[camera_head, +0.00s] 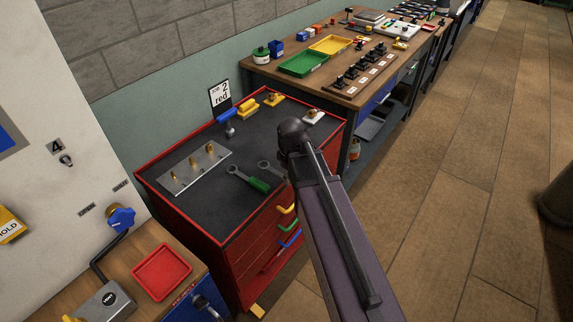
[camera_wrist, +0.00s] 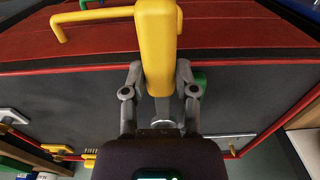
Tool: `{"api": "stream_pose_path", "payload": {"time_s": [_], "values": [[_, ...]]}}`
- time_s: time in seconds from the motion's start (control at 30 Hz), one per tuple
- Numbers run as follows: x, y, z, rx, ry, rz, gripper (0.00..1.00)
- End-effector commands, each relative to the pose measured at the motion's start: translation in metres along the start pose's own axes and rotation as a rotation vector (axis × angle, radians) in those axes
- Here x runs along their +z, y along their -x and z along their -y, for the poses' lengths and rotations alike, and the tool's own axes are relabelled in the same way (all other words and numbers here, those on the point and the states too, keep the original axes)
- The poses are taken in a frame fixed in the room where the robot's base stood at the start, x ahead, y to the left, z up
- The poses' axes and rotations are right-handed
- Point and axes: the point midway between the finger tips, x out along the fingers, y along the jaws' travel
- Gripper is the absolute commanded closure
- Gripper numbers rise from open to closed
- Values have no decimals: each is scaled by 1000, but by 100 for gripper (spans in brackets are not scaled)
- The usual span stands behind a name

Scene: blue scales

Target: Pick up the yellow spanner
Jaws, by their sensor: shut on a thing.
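The yellow spanner's thick yellow handle (camera_wrist: 157,45) is upright in the wrist view, between the fingers of my gripper (camera_wrist: 160,82). The fingers are shut on it from both sides. In the head view my arm hides the gripper and this handle; a grey spanner head (camera_head: 266,167) shows just left of the arm, over the dark cabinet top. I cannot tell whether the spanner touches the top. A green-handled spanner (camera_head: 256,183) lies close to its left; its green handle also shows behind the right finger in the wrist view (camera_wrist: 201,80).
The red drawer cabinet (camera_head: 225,238) has a raised red rim and coloured drawer handles. A metal plate with brass pegs (camera_head: 196,170), a blue-handled tool (camera_head: 228,116) and yellow blocks (camera_head: 247,107) stand on it. A wooden workbench (camera_head: 344,93) is behind on the right.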

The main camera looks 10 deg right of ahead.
Motion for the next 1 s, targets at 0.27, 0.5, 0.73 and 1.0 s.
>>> {"api": "stream_pose_path", "payload": {"time_s": [0.27,0.5,0.73,1.0], "values": [[13,2,11,0,0,0,100],[14,2,12,0,0,0,100],[14,2,12,0,0,0,100],[14,2,12,0,0,0,100]]}}
